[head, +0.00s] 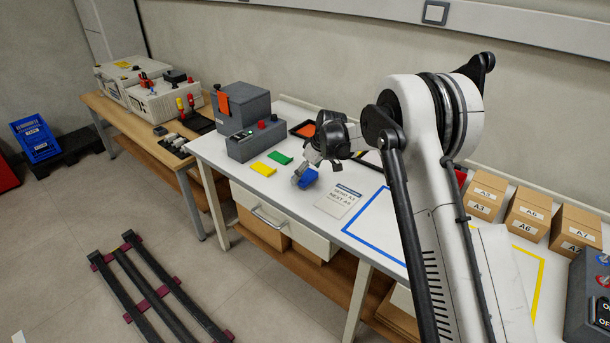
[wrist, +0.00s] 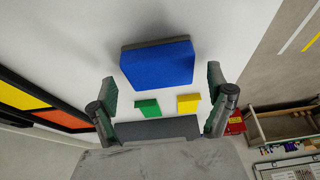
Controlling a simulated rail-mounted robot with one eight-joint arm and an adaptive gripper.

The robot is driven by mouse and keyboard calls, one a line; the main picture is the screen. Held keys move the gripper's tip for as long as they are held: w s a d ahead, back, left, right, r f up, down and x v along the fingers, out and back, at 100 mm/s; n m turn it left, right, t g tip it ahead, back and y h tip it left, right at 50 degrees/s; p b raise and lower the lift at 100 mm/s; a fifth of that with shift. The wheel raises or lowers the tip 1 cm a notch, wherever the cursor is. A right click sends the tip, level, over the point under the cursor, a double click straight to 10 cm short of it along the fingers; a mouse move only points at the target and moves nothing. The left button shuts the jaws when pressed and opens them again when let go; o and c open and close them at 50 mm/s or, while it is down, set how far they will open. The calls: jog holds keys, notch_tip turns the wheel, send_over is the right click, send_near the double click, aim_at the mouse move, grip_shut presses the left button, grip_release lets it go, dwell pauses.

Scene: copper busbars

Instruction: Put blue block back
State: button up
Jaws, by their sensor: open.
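The blue block (head: 310,178) lies on the white table top, left of a printed card. My gripper (head: 302,175) is close beside it, low over the table. In the wrist view the blue block (wrist: 157,64) shows ahead between the fingertips of my gripper (wrist: 160,82), which are spread wider than the block. My gripper is open and holds nothing. Whether a finger touches the block I cannot tell. A black-framed tray (head: 303,129) with an orange panel is partly hidden behind my arm; the wrist view shows its yellow and orange panels at left.
A green block (head: 279,158) and a yellow block (head: 263,169) lie left of the blue one. A grey box with buttons (head: 256,141) stands behind them. The printed card (head: 338,201) and a blue taped outline (head: 364,237) are to the right. Cardboard boxes (head: 528,212) stand further right.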

jog(key=s+d+r+m+t, duration=0.1)
jog(key=s+d+r, duration=0.4)
jog(key=r, duration=0.5)
jog(key=s+d+r+m, duration=0.1)
jog(key=s+d+r, duration=0.4)
jog(key=r, duration=0.5)
jog(key=s+d+r+m+t+h, duration=0.1)
jog(key=s+d+r+m, duration=0.1)
jog(key=s+d+r, duration=0.3)
jog(key=s+r+m+h, duration=0.1)
jog(key=s+r, duration=0.2)
jog(key=s, duration=0.5)
jog(key=s+d+f+m, duration=0.1)
jog(key=s+d+m, duration=0.1)
jog(key=s, duration=0.7)
jog(key=s+d+f+m+t+h, duration=0.1)
jog(key=s+d, duration=0.3)
jog(key=s, duration=0.5)
jog(key=s+d+f+m+t, duration=0.1)
jog(key=s+d+f+m, duration=0.1)
jog(key=s, duration=0.7)
jog(key=shift+s+d+m+h+p, duration=0.15)
jog(key=shift+d+m+h+p, duration=0.25)
jog(key=shift+d, duration=0.4)
